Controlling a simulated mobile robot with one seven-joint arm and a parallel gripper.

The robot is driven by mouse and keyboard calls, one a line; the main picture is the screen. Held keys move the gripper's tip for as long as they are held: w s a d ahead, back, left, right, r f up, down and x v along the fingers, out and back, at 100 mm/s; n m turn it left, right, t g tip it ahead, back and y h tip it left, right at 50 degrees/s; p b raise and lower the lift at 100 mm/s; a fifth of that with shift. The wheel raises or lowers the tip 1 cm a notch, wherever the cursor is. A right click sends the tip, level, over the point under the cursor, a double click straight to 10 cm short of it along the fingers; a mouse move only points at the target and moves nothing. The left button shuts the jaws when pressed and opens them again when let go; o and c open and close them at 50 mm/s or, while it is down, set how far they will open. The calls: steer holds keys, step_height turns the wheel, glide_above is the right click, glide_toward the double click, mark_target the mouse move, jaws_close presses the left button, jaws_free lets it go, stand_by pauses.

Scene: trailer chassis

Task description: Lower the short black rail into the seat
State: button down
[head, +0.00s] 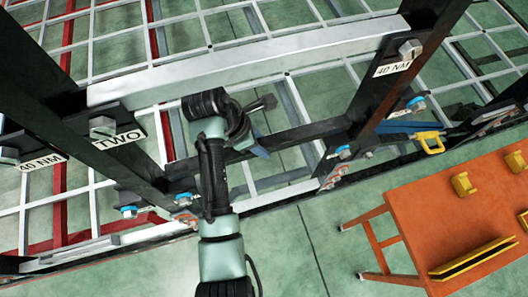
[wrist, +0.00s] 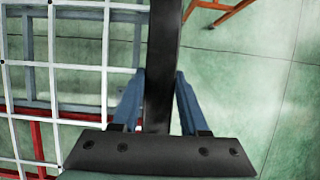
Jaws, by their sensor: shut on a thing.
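The short black rail (head: 308,136) lies roughly level across the gap between two black chassis beams, the left one (head: 130,180) and the right one (head: 375,100). My gripper (head: 257,146) is shut on the rail near its middle, from above. In the wrist view the rail (wrist: 163,50) runs between the two blue fingers of my gripper (wrist: 160,85). The rail's right end is close to the right beam. Its left end is partly behind my arm. I cannot make out the seat clearly or tell whether the rail touches it.
A grey crossbar (head: 250,62) spans the beams behind my gripper. Blue-and-silver bolts (head: 343,152) sit along the beams. An orange table (head: 450,220) with yellow blocks and a black-and-yellow bar stands at the right. A blue-and-yellow tool (head: 430,141) rests near the right beam. White grating lies behind.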

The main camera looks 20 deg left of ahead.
step_height(320, 180, down, 7)
steer(key=b, duration=0.2)
steer(key=shift+r, duration=0.2)
steer(key=shift+d+f, duration=0.1)
steer(key=shift+f, duration=0.15)
stand_by(0.7)
steer(key=shift+c, duration=2.1)
jaws_free()
steer(key=shift+s, duration=0.1)
steer(key=shift+o, duration=0.4)
steer(key=shift+s+f, duration=0.1)
steer(key=shift+f, duration=0.1)
steer(key=b+v, duration=0.1)
steer(key=v, duration=0.5)
steer(key=shift+r+b, duration=0.4)
steer(key=shift+s+a+r, duration=0.1)
steer(key=shift+a+r, duration=0.15)
steer(key=shift+r, duration=0.2)
